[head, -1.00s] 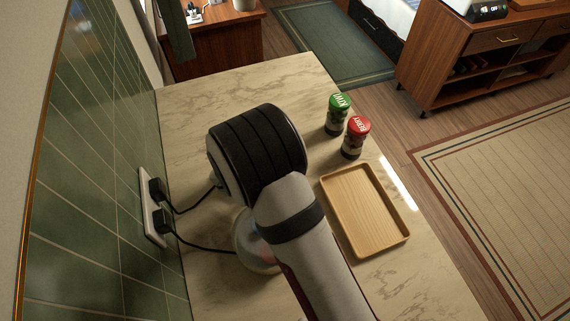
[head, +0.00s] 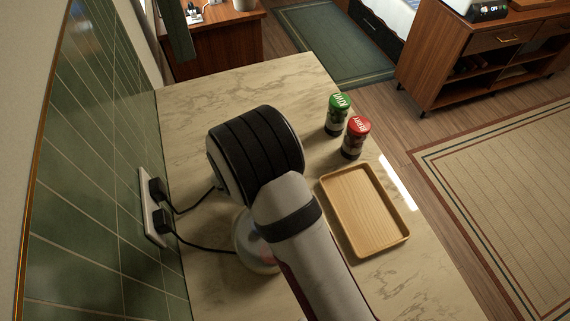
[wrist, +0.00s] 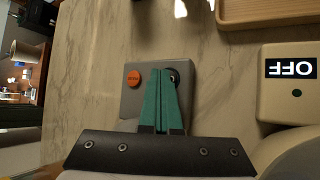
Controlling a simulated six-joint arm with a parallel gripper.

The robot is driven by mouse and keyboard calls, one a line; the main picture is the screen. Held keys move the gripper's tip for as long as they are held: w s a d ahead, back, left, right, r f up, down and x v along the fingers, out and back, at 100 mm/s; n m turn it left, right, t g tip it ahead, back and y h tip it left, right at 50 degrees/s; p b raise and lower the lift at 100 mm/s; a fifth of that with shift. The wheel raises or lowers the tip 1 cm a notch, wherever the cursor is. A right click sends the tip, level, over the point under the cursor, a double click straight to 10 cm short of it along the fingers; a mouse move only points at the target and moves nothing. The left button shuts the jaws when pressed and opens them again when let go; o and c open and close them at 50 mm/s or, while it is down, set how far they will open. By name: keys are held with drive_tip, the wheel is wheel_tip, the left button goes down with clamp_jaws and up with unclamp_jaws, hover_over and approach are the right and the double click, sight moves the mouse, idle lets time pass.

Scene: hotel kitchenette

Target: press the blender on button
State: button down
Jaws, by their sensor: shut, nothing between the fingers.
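In the wrist view my gripper (wrist: 163,74) is shut, its two teal fingers together with nothing between them. The fingers reach over a grey panel (wrist: 130,100) on the counter. An orange button (wrist: 134,78) with tiny unreadable marking is left of the fingers. A dark round button (wrist: 174,76) is at their right, partly covered by them; I cannot tell whether they touch. A beige unit (wrist: 280,98) at the right bears an upside-down OFF label (wrist: 291,68). In the head view a clear rounded vessel (head: 248,243), perhaps the blender's, is partly hidden behind my arm, which also hides my gripper.
A wooden tray (head: 330,204) lies right of my arm. A red-lidded BERRY jar (head: 355,137) and a green-lidded KIWI jar (head: 338,115) stand behind it. Black cords run from the wall outlet (head: 148,208). The far counter end is clear.

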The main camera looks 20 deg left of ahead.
drive_tip(key=shift+r, duration=0.8)
drive_tip(key=shift+r, duration=2.5)
